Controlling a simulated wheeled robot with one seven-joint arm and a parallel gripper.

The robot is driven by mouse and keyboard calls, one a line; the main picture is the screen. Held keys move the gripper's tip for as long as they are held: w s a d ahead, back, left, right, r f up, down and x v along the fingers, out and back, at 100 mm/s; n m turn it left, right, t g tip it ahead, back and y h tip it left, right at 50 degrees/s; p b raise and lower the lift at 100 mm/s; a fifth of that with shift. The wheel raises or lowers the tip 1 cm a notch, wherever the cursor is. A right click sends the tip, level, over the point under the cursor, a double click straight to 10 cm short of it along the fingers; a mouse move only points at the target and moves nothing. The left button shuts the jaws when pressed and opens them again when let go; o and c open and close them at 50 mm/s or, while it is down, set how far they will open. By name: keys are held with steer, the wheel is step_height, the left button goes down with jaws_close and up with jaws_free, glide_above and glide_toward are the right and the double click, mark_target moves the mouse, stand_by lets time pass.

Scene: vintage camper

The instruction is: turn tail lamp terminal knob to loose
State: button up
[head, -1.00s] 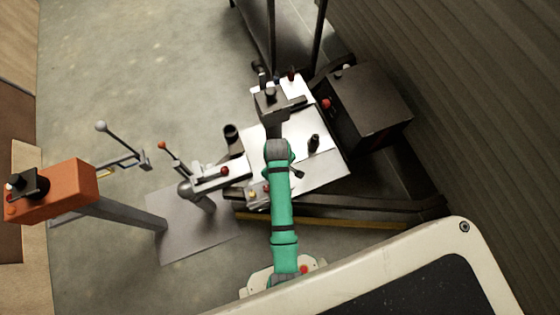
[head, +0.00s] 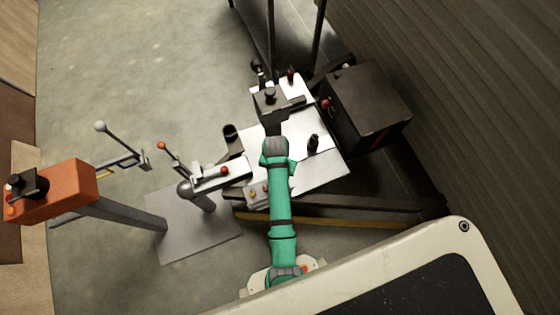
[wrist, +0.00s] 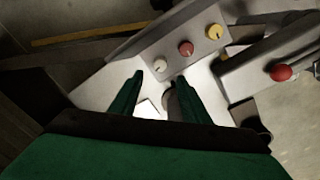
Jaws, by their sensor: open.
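A grey terminal panel in the wrist view (wrist: 200,50) carries a white knob (wrist: 160,66), a red knob (wrist: 185,48) and a yellow knob (wrist: 213,32) in a row. I cannot read labels, so I cannot tell which one is the tail lamp knob. My gripper (wrist: 158,88) is open, its two green fingers apart with nothing held. The white knob appears just beyond the fingertips; the depth gap is unclear. In the head view the panel (head: 262,198) sits beside my green arm, which hides part of it and most of the gripper.
A separate red knob (wrist: 281,72) is on a grey arm to the right of the panel. In the head view, a black box (head: 368,105) stands right of the white plate (head: 325,178). An orange box on a post (head: 70,188) stands at left. Open floor lies upper left.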

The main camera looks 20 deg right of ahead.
step_height(320, 180, down, 9)
steer(key=shift+d+r, duration=0.1)
stand_by(0.3)
steer(key=c, duration=1.1)
